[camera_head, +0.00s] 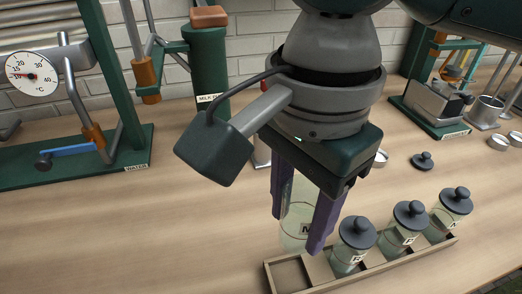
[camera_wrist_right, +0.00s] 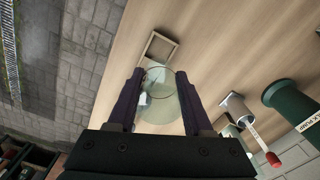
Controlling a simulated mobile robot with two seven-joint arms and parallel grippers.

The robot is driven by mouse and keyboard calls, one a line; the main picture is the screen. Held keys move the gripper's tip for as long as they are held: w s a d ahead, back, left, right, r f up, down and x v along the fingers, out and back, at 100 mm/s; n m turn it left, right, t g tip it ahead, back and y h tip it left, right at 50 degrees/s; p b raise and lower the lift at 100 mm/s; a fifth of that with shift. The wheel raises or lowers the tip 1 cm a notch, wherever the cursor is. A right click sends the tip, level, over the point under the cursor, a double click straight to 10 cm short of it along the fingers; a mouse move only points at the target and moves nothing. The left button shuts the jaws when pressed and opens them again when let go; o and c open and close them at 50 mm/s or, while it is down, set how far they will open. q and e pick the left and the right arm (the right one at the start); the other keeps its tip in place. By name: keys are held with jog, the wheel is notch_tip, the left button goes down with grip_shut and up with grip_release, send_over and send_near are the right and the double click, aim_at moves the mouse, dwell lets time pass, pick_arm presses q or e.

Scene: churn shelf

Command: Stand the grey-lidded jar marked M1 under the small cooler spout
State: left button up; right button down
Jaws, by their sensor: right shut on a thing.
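My right gripper (camera_head: 298,232) is shut on a clear glass jar (camera_head: 296,212), one purple finger on each side. The jar's label starts with M; a finger hides the rest. The jar is lidless and looks empty; it also shows between the fingers in the right wrist view (camera_wrist_right: 160,98). It is upright near the left end of the wooden rack (camera_head: 340,283); I cannot tell its height above the table. A loose grey lid (camera_head: 422,160) lies on the table behind the rack. I cannot make out which part is the small cooler spout. My left gripper is not in view.
Three grey-lidded jars (camera_head: 354,244) stand in the rack, whose left compartment is empty. A green water stand with a dial (camera_head: 31,75) is at left, a green milk pump (camera_head: 207,62) at the back. A metal device (camera_head: 438,103) and cups (camera_head: 486,110) stand at back right.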

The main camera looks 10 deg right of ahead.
jog(key=w+d+r+n+p, duration=0.1)
jog(key=d+r+n+p, duration=0.25)
jog(key=r, duration=0.55)
jog(key=d+r+n+p, duration=0.2)
jog(key=r+n, duration=0.3)
jog(key=r, duration=0.4)
jog(key=w+d+r+n+p, duration=0.1)
jog(key=d+r+n+p, duration=0.3)
jog(key=r, duration=0.5)
jog(key=s+r+p, duration=0.2)
jog(key=r+p, duration=1.5)
jog(key=p, duration=0.1)
jog(key=s+a+r+p, duration=0.1)
jog(key=s+r+p, duration=0.2)
jog(key=r+p, duration=1.5)
jog(key=shift+s+n+p, duration=0.35)
jog(key=shift+a+f, duration=0.1)
